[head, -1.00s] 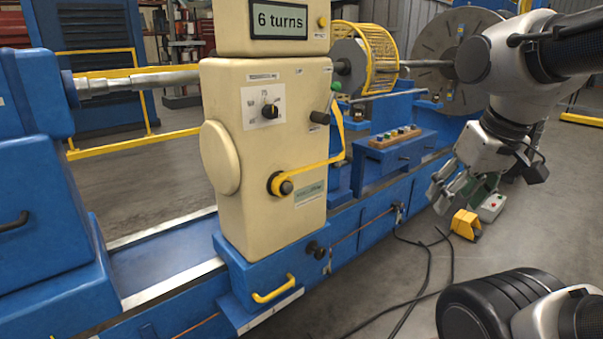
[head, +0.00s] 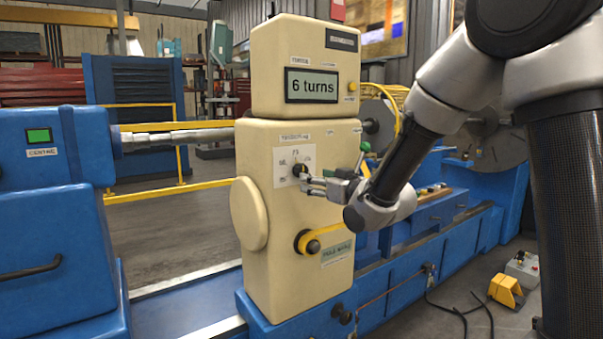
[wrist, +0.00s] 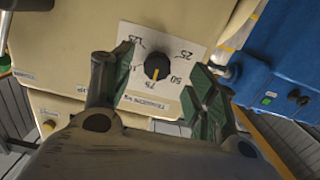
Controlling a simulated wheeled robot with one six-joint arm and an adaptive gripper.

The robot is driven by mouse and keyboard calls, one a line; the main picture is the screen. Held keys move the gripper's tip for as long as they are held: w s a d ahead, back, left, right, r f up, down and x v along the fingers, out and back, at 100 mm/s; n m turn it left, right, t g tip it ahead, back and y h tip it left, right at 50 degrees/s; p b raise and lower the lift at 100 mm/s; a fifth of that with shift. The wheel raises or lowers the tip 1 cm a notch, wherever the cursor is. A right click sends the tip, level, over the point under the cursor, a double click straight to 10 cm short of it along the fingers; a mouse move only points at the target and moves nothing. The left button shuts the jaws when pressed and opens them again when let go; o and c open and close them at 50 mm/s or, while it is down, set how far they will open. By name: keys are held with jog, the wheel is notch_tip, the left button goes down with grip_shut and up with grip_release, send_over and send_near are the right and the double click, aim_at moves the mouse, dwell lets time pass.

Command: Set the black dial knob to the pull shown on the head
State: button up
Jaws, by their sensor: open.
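The black dial knob (wrist: 157,67) sits on a white plate (wrist: 180,45) marked 25, 50, 75 and 125; its yellow pointer faces 75 in the wrist view. In the head view the knob (head: 300,170) is partly hidden by my gripper (head: 314,182), which is at the front of the plate. My gripper (wrist: 161,88) is open in the wrist view, one finger on each side of the knob, with gaps and nothing held.
A blue machine housing (head: 45,165) stands at left. A yellow foot pedal (head: 505,291) and a cable lie on the floor at right.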

aim_at(301, 171)
jog(key=shift+t, duration=0.3)
jog(key=x, duration=0.2)
jog(key=r+x, duration=0.1)
jog(key=x, duration=0.4)
jog(key=shift+w+a+r, duration=0.15)
jog(key=shift+w+a, duration=0.1)
jog(key=shift+w, duration=0.05)
jog(key=c, duration=1)
jog(key=shift+c, duration=0.2)
jog(key=shift+n, duration=0.3)
jog(key=n, duration=0.5)
jog(key=shift+n, duration=0.3)
jog(key=n, duration=0.5)
jog(key=shift+n, duration=0.4)
